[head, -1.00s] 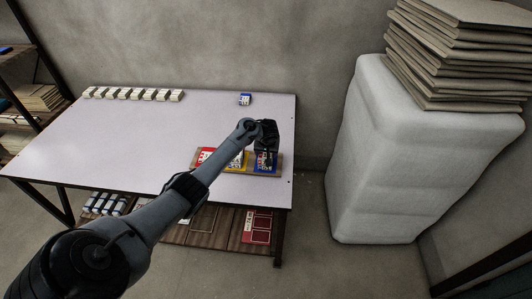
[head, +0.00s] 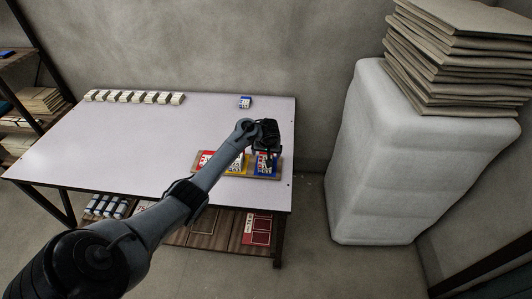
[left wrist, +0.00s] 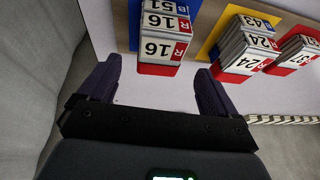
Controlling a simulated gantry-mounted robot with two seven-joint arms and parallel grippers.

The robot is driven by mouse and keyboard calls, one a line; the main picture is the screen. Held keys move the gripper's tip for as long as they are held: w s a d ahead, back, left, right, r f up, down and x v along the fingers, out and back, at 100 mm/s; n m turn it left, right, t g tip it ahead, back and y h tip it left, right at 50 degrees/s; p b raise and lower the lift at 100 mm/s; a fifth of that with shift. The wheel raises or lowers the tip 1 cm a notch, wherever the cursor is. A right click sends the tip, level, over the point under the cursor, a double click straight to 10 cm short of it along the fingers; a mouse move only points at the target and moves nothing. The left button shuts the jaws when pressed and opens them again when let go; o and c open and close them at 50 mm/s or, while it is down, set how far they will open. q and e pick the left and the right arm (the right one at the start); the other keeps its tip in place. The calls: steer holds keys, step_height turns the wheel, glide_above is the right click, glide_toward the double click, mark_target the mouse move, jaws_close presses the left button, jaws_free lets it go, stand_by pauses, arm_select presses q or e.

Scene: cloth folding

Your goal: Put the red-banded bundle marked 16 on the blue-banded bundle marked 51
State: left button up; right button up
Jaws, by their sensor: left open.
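The red-banded bundle marked 16 (left wrist: 158,46) rests against the blue-banded bundle marked 51 (left wrist: 165,7) in the left wrist view, seemingly on top of it. Most of the 51 bundle is hidden behind it. Both are at the blue pad (left wrist: 134,20). In the head view this stack (head: 264,160) is at the right end of the board. My left gripper (head: 266,147) is open just above it. In the left wrist view its fingers (left wrist: 157,72) are spread on either side, apart from the bundle, with nothing held. My right gripper is out of view.
A bundle marked 24 (left wrist: 245,58) with one marked 43 stands on the yellow pad, and one marked 37 (left wrist: 296,54) on the red pad. A blue-banded block (head: 245,102) and a row of white blocks (head: 134,97) lie along the table's back. The table's middle (head: 140,140) is clear.

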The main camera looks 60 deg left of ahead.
arm_select(q)
steer(key=p+v, duration=0.3)
steer(key=v, duration=0.5)
steer(key=s+d+f+m, duration=0.3)
steer(key=s+d, duration=0.1)
steer(key=d, duration=0.4)
steer(key=s+d+f+m+t, duration=0.1)
steer(key=s+d+f+m, duration=0.2)
steer(key=d, duration=0.5)
steer(key=s+d+f+m, duration=0.25)
steer(key=s+d, duration=0.25)
steer(key=d, duration=0.3)
steer(key=s+d+r+m+h, duration=0.2)
steer(key=s+d, duration=0.5)
steer(key=s+d+r+m+h, duration=0.1)
steer(key=s+d+r+h, duration=0.1)
steer(key=s+d, duration=0.4)
steer(key=shift+s+d+r+m+t, duration=0.3)
steer(key=shift+s+d+r+m, duration=0.05)
steer(key=shift+d, duration=0.35)
steer(key=shift+r, duration=0.1)
